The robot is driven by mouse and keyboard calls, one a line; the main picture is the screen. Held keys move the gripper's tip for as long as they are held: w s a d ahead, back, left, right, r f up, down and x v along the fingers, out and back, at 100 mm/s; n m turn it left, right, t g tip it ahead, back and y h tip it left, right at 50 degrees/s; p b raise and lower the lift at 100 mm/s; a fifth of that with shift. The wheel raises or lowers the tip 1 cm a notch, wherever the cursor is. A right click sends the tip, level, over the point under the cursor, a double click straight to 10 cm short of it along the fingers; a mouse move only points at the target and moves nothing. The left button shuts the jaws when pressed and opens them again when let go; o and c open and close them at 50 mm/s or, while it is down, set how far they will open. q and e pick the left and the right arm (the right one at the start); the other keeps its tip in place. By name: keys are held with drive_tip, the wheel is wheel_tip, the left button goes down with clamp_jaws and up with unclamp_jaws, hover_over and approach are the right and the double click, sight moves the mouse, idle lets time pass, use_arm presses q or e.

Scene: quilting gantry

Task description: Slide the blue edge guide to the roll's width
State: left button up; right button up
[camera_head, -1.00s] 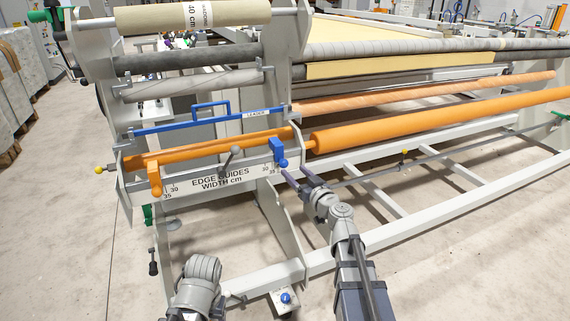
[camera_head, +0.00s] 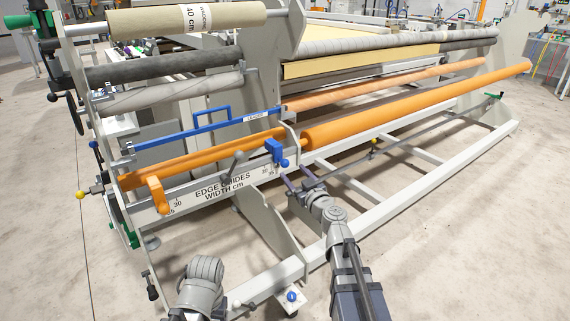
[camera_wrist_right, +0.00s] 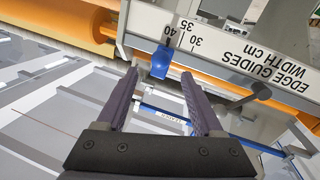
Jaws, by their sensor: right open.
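The blue edge guide (camera_head: 274,151) sits at the right end of the white width scale (camera_head: 222,185). In the right wrist view the blue guide (camera_wrist_right: 159,62) shows close to the 40 mark. The fabric roll (camera_head: 155,20) at the top carries a "40 cm" label. My right gripper (camera_head: 294,174) is just below and right of the guide, open. In the wrist view its fingertips (camera_wrist_right: 159,76) spread to either side of the guide's lower part; contact cannot be told. A left arm link shows at lower left, but the left gripper is out of view.
An orange guide (camera_head: 157,195) sits at the scale's left end. A grey lever (camera_head: 234,160) stands mid-scale. A blue leader bar (camera_head: 185,133) runs above, and a long orange roller (camera_head: 420,105) extends right. Open floor lies in front.

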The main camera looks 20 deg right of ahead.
sight(287, 165)
drive_tip(key=w, duration=0.2)
drive_tip(key=w+a, duration=0.1)
drive_tip(key=w, duration=0.4)
drive_tip(key=shift+w+a, duration=0.15)
drive_tip(key=shift+w, duration=0.15)
clamp_jaws()
idle(1.1)
